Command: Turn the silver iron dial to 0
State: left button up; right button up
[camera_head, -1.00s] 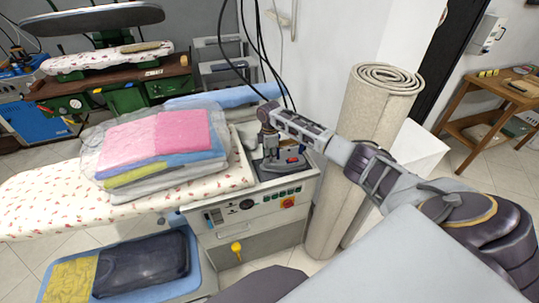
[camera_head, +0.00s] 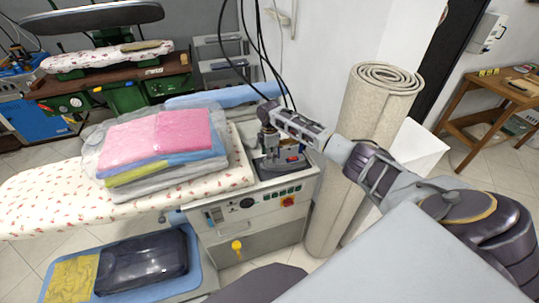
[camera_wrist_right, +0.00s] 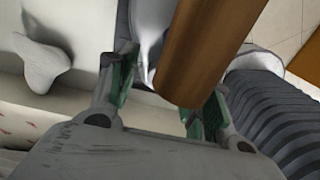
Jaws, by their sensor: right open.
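The silver iron (camera_head: 291,163) sits on the right end of the ironing station's top, small and partly covered by my right gripper. My right gripper (camera_head: 268,150) points down over the iron's left part. In the right wrist view the fingers of my right gripper (camera_wrist_right: 163,97) are apart. A brown rounded bar (camera_wrist_right: 212,45), which looks like the iron's handle, passes between and in front of them, with a pale piece beside it. I cannot tell whether the fingers touch anything. The dial and its setting cannot be made out. My left gripper is not in view.
Bagged folded laundry (camera_head: 158,140) lies on the floral ironing board (camera_head: 60,200) left of the iron. Black cables (camera_head: 262,50) hang behind it. A rolled carpet (camera_head: 345,170) stands close on the right, under my right arm. The station's control panel (camera_head: 255,205) faces front.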

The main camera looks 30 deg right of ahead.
notch_tip(320, 180, up, 12)
dwell(0.9)
jog(key=shift+s+f, duration=0.1)
dwell(0.6)
